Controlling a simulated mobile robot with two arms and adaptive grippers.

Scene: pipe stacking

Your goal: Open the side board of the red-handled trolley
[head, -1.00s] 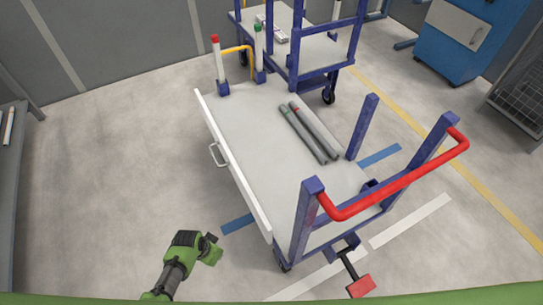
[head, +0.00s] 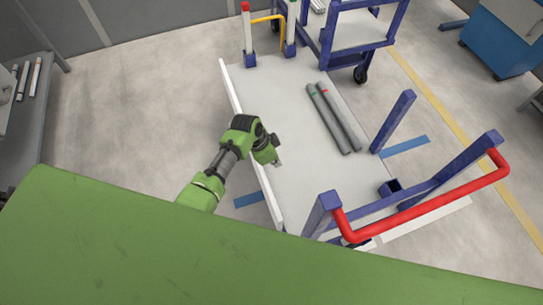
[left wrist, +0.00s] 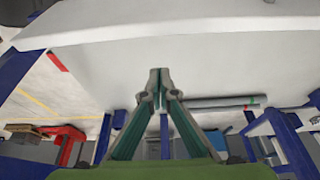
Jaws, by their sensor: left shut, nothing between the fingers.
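The red-handled trolley (head: 318,175) has a pale bed, blue posts and a red handle (head: 430,205). Its white side board (head: 262,178) stands upright along the bed's left edge. My left gripper (head: 278,162) reaches across the board's top edge, with its fingertips over the bed side. Contact with the board cannot be told. In the left wrist view the gripper (left wrist: 158,76) is shut and empty, and a white strip, apparently the side board (left wrist: 150,24), crosses the top. The board's outer pull handle is hidden behind my arm in the head view. My right gripper is not in view.
Two grey pipes (head: 335,118) lie on the bed. Blue posts (head: 393,120) stand at its right. Another blue trolley (head: 352,35) stands behind. A grey rack with pipes (head: 30,85) is at the far left. Floor left of the board is clear.

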